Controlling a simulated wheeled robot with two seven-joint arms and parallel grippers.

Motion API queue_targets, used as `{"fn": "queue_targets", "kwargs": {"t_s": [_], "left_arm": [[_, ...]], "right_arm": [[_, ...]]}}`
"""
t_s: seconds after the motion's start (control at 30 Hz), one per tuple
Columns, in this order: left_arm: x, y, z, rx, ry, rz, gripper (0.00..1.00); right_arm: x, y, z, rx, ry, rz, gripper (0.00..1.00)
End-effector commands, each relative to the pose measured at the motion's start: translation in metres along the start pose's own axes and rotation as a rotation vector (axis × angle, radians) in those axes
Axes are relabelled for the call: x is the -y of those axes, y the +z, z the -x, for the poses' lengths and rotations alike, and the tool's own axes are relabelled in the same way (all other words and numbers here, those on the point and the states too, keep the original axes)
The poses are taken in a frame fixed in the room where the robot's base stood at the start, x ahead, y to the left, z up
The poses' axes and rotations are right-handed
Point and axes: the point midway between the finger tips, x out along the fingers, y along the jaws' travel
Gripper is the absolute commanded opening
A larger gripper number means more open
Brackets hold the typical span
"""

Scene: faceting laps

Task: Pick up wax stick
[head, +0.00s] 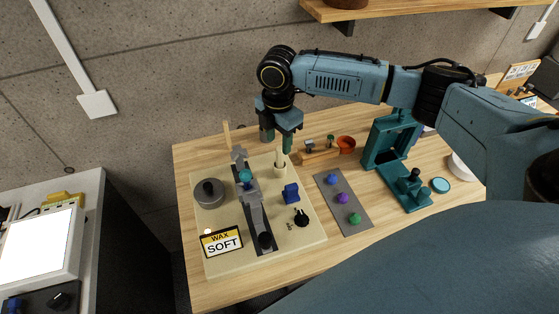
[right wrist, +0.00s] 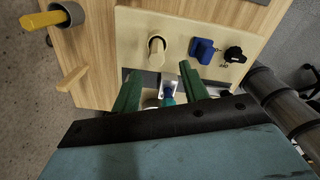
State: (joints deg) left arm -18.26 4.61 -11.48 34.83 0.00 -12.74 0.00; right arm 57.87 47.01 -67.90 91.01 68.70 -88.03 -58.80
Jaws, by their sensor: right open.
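A yellow stick (right wrist: 42,20), which looks like the wax stick, leans out of a grey cup (right wrist: 66,13) at the upper left of the right wrist view. I cannot make the stick out in the head view, where my gripper may hide it. My right gripper (head: 277,146) hangs with its fingers pointing down over the back of the cream panel, near a cream post (head: 281,163). In the right wrist view its green fingers (right wrist: 160,72) are apart with nothing held, and the yellow stick lies well to their left. My left gripper is not in view.
The cream panel (head: 214,262) carries a grey round pot (head: 208,193), a blue block (head: 291,194), a black knob (head: 302,217) and a WAX SOFT sign (head: 221,241). A pale wooden stick (head: 227,138) stands behind it. A grey strip (head: 330,194) and teal press (head: 391,145) stand right.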

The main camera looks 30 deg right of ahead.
Motion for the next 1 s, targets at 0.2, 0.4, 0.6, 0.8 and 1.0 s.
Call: {"fn": "queue_targets", "kwargs": {"t_s": [0.2,0.4,0.6,0.8,1.0], "left_arm": [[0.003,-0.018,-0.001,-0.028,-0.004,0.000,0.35],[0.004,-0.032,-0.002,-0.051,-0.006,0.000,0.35],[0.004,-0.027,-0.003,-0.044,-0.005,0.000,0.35],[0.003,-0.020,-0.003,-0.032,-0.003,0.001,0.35],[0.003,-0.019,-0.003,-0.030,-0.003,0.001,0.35]], "right_arm": [[0.000,0.002,-0.016,0.000,-0.001,-0.001,0.44],[-0.001,0.005,-0.046,-0.001,-0.001,0.000,0.44],[-0.001,0.006,-0.060,0.000,0.000,0.001,0.44],[-0.001,0.006,-0.060,0.000,0.001,0.001,0.43],[-0.002,0.006,-0.060,0.000,0.001,0.001,0.17]]}}
